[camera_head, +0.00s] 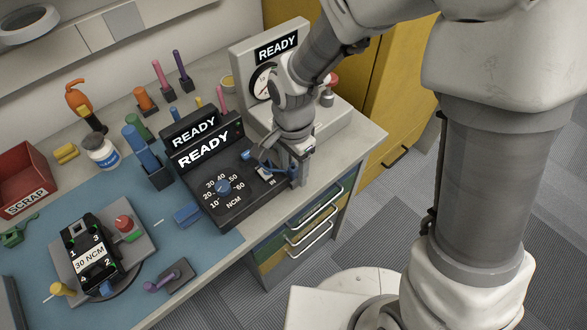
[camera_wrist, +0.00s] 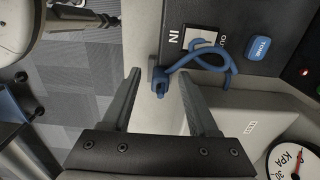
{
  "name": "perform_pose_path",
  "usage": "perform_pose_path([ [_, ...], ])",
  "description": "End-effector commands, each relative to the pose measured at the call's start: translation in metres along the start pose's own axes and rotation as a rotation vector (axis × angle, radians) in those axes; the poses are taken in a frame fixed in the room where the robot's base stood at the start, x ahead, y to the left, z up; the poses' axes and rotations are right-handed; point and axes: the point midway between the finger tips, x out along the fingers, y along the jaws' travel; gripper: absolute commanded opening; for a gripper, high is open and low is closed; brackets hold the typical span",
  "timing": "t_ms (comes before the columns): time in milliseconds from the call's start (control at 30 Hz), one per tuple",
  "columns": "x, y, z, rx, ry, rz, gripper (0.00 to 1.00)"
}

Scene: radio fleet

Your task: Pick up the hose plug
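The hose plug (camera_wrist: 160,84) is a small blue piece at the end of a curled blue hose in the wrist view. The hose (camera_wrist: 203,62) loops right, beside a pale panel marked IN and OUT on the black torque unit. My gripper (camera_wrist: 160,74) is open, with one finger on each side of the plug. I cannot tell whether either finger touches it. In the head view my gripper (camera_head: 298,172) points down at the right end of the black unit (camera_head: 246,198). The blue hose (camera_head: 263,162) shows just left of it; the plug is hard to make out there.
A grey gauge station (camera_head: 325,118) stands close behind my gripper. A blue TONE button (camera_wrist: 263,47) is near the hose. The bench edge and drawers (camera_head: 312,222) lie below right.

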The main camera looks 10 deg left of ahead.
Motion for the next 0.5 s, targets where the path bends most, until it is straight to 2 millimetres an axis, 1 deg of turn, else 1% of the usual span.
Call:
perform_pose_path([
  [33,-0.0002,-0.0001,0.0000,0.000,0.000,0.000,0.53],
  [167,-0.0003,-0.0001,-0.0001,0.000,0.000,0.000,0.29],
  [200,-0.0003,-0.0002,-0.0001,0.000,0.000,0.000,0.22],
  [267,-0.0004,-0.0002,-0.0001,0.001,0.000,0.000,0.11],
  [300,-0.0004,-0.0002,-0.0001,0.001,0.000,0.000,0.04],
  [333,-0.0004,-0.0002,-0.0001,0.001,0.000,0.000,0.00],
  [500,-0.0005,-0.0002,-0.0001,0.001,0.000,-0.001,0.00],
])
